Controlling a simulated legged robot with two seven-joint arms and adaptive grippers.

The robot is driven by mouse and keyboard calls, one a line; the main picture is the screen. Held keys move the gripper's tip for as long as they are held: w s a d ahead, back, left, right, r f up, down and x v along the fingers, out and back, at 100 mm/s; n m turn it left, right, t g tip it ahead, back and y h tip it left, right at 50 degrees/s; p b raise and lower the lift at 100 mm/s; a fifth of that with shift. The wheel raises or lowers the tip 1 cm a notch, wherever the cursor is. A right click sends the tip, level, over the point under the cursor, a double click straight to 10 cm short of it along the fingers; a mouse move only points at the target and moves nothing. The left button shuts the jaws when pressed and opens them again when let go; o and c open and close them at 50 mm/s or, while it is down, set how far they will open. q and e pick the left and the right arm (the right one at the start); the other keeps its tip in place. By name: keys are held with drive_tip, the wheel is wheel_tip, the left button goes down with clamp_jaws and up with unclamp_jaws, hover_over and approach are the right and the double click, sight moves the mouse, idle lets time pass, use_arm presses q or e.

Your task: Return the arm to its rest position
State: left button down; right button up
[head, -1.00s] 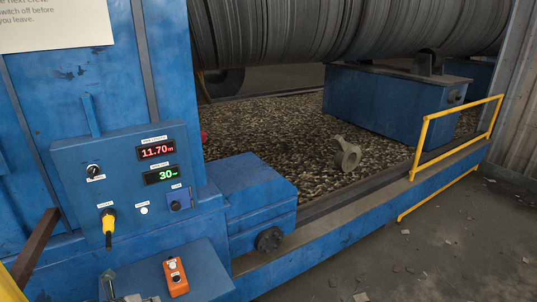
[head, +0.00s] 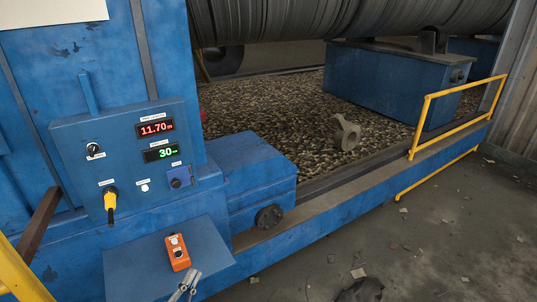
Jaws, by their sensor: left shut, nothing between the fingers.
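My left gripper (head: 187,284) shows at the bottom edge of the head view, as slim grey fingers close together. It is shut and empty. It is at the front edge of the blue shelf (head: 125,262), just below the orange control box (head: 177,252); I cannot tell whether it touches the shelf. The rest of my left arm is out of view. My right gripper is not in view.
A yellow rail (head: 20,272) stands at lower left, another yellow railing (head: 424,120) at right. Floor at right is largely open.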

use_arm(q)
drive_tip(key=s+a+f+n+g+y, duration=0.1)
drive_tip(key=a+f+n+g+y, duration=0.2)
drive_tip(key=a+f+n+y, duration=0.5)
drive_tip(key=s+a+f+n+g+y, duration=0.1)
drive_tip(key=s+f+n+g+y, duration=0.15)
drive_tip(key=f+n+y, duration=0.6)
drive_tip(key=s+d+f+m+g+h, duration=0.1)
drive_tip(key=s+d+f+g+h, duration=0.2)
drive_tip(key=s+f+g, duration=0.55)
drive_tip(key=s+d+f+m+g+h, duration=0.1)
drive_tip(key=s+d+f+g+h, duration=0.25)
drive_tip(key=s+f, duration=0.95)
drive_tip(key=s+f+g, duration=0.2)
drive_tip(key=s+f, duration=0.1)
drive_tip(key=f, duration=2.6)
drive_tip(key=shift+s+a+f+y, duration=0.15)
drive_tip(key=shift+a+f+y, duration=0.05)
drive_tip(key=shift+f+y, duration=0.1)
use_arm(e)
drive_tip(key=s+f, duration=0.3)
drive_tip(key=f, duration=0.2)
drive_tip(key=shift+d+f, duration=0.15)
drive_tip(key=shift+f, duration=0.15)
